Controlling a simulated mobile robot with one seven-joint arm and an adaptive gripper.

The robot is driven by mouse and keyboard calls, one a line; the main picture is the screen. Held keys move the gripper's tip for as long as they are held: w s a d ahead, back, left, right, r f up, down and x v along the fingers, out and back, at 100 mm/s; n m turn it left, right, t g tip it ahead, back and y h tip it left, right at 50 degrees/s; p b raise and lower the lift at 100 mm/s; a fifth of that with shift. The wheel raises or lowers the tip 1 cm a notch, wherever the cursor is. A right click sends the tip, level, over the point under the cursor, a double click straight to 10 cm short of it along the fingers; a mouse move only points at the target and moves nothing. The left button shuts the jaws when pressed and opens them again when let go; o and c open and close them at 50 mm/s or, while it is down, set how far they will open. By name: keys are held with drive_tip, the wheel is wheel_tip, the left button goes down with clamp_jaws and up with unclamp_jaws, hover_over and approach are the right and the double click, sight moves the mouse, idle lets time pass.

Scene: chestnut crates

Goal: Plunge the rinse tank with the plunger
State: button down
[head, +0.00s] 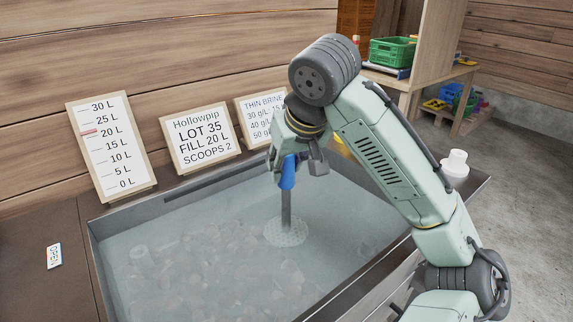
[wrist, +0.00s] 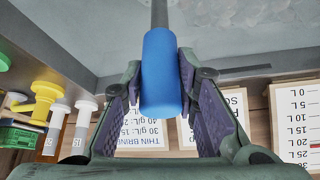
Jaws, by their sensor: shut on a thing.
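The rinse tank (head: 376,269) is a wide metal basin holding cloudy grey water, with many brownish chestnuts blurred below the surface. The plunger (head: 288,176) has a blue handle, a grey shaft and a pale perforated disc. My gripper (head: 300,160) is shut on the blue handle above the tank. The shaft points down and the disc shows hazily in the water, right of the tank's middle. In the wrist view the blue handle of the plunger (wrist: 162,80) sits between the two fingers of my gripper (wrist: 160,95).
Behind the tank stand a litre scale board (head: 110,145), a Hollowpip lot card (head: 200,132) and a thin brine card (head: 258,115). A white stepped piece (head: 455,165) stands at the right rim. An OPEN tag (head: 54,256) lies on the left counter. A green crate (head: 392,52) sits on the back shelf.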

sight(289, 179)
drive_tip(key=shift+f+b, duration=1.7)
drive_tip(key=shift+f, duration=0.8)
wheel_tip(289, 179, up, 6)
drive_tip(key=p, duration=0.5)
drive_tip(key=shift+f+p, duration=0.1)
drive_tip(key=shift+p, duration=0.2)
drive_tip(key=shift+f+b, duration=1.7)
drive_tip(key=shift+f, duration=1.2)
wheel_tip(289, 179, up, 6)
drive_tip(key=p, duration=0.6)
drive_tip(key=shift+f, duration=0.1)
drive_tip(key=shift+f+b, duration=1.85)
drive_tip(key=shift+f, duration=1.05)
wheel_tip(289, 179, up, 6)
drive_tip(key=p, duration=0.6)
drive_tip(key=shift+f, duration=0.1)
drive_tip(key=shift+f+b, duration=1.85)
drive_tip(key=shift+f, duration=1.05)
wheel_tip(289, 179, up, 6)
drive_tip(key=p, duration=0.5)
drive_tip(key=shift+f+p, duration=0.15)
drive_tip(key=shift+p, duration=0.2)
